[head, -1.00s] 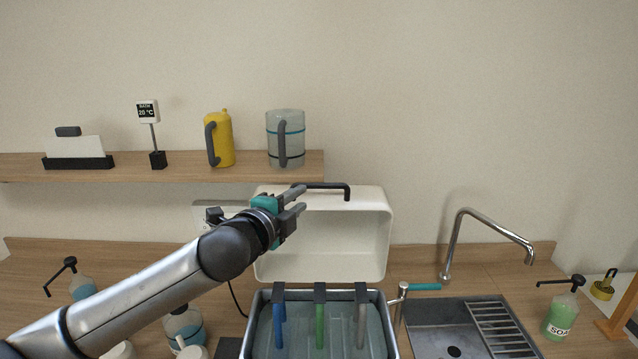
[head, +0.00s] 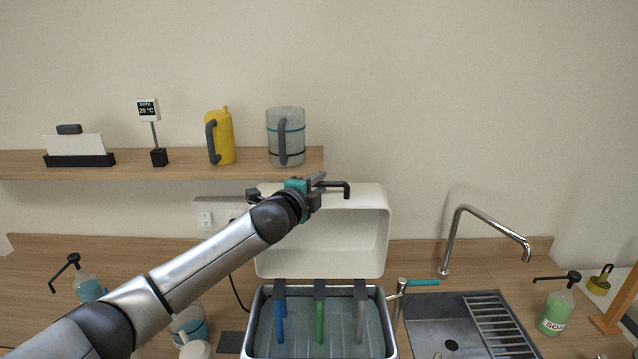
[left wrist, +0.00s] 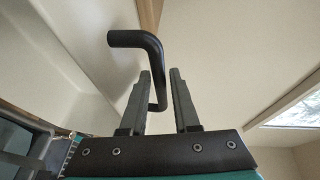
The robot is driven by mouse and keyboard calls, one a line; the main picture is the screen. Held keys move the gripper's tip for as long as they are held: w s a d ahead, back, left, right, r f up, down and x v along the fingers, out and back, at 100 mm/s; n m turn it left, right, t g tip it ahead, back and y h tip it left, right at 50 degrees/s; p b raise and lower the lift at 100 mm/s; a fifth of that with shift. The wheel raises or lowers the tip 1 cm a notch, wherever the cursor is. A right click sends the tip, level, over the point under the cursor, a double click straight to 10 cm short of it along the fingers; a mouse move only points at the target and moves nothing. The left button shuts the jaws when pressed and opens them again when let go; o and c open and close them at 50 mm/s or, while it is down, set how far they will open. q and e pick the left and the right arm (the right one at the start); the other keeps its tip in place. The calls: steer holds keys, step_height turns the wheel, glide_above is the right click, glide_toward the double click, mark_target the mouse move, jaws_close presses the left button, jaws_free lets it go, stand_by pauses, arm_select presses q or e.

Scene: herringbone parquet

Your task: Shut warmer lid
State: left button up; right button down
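The warmer's white lid (head: 345,245) stands open and upright behind the metal basin (head: 250,335). A black bent handle (head: 346,188) sticks out at the lid's top edge. My left gripper (head: 319,186) is at that handle, coming from the left, and covers part of it. In the left wrist view my two grey fingers (left wrist: 162,92) are apart, and the black handle (left wrist: 140,40) shows beyond and between them. I cannot tell whether they touch it. My right gripper is not in view.
Blue, green (head: 320,320) and grey handled items stand in the basin. A tap (head: 465,215) and sink (head: 450,325) are at right, with a green soap bottle (head: 553,312). A shelf (head: 200,170) above left holds a yellow flask (head: 222,138) and clear jug (head: 290,140).

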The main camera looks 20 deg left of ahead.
arm_select(q)
steer(key=shift+w, duration=0.15)
steer(key=shift+c, duration=0.4)
jaws_close()
stand_by(1.0)
